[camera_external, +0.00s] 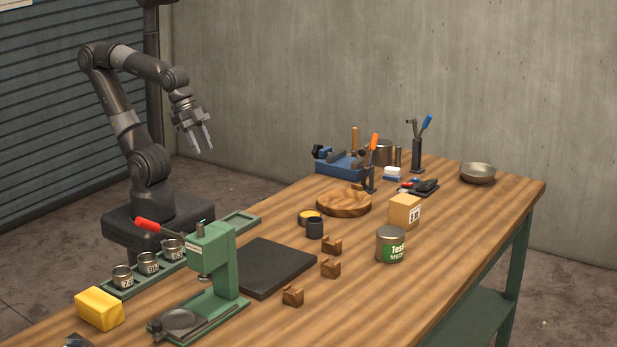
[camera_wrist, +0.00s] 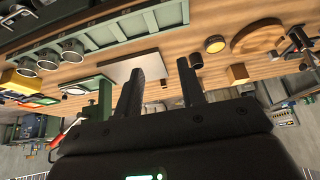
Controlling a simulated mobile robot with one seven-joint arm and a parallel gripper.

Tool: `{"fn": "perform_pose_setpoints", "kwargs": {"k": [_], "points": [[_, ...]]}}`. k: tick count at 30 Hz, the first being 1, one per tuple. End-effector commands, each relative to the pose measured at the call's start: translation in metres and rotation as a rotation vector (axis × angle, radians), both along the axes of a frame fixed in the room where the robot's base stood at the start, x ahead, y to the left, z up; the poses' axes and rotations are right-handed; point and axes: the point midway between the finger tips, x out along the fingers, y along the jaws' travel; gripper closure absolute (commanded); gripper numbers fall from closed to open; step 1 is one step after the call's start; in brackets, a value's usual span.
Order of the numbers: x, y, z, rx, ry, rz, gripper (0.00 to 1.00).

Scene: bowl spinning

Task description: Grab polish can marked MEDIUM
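A metal can (camera_external: 390,245) with a green and white label stands upright on the wooden table, right of the middle in the external view. Its label reads in part "MEDI", the rest being cut off by the curve. I cannot make this can out in the wrist view. My gripper (camera_external: 203,150) is raised in the air behind the table's far left side, well away from the can. Its two fingers (camera_wrist: 160,68) are spread apart in the wrist view, with nothing between them. It is open and empty.
A green tray (camera_external: 122,293) holds three small labelled tins. A green press (camera_external: 215,258) with a red handle stands by a dark mat (camera_external: 272,267). Small wooden blocks (camera_external: 331,267), a cardboard box (camera_external: 405,211) and a dark cup (camera_external: 315,228) stand near the can.

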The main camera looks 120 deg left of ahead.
Motion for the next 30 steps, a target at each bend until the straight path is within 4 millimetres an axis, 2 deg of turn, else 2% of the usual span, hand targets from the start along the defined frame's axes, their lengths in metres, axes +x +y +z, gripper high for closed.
{"fn": "perform_pose_setpoints", "kwargs": {"k": [8, 30], "points": [[0.0, 0.0, 0.0, 0.0, 0.0, 0.0, 0.63], [0.0, 0.0, 0.0, 0.0, 0.0, 0.0, 0.03]]}}
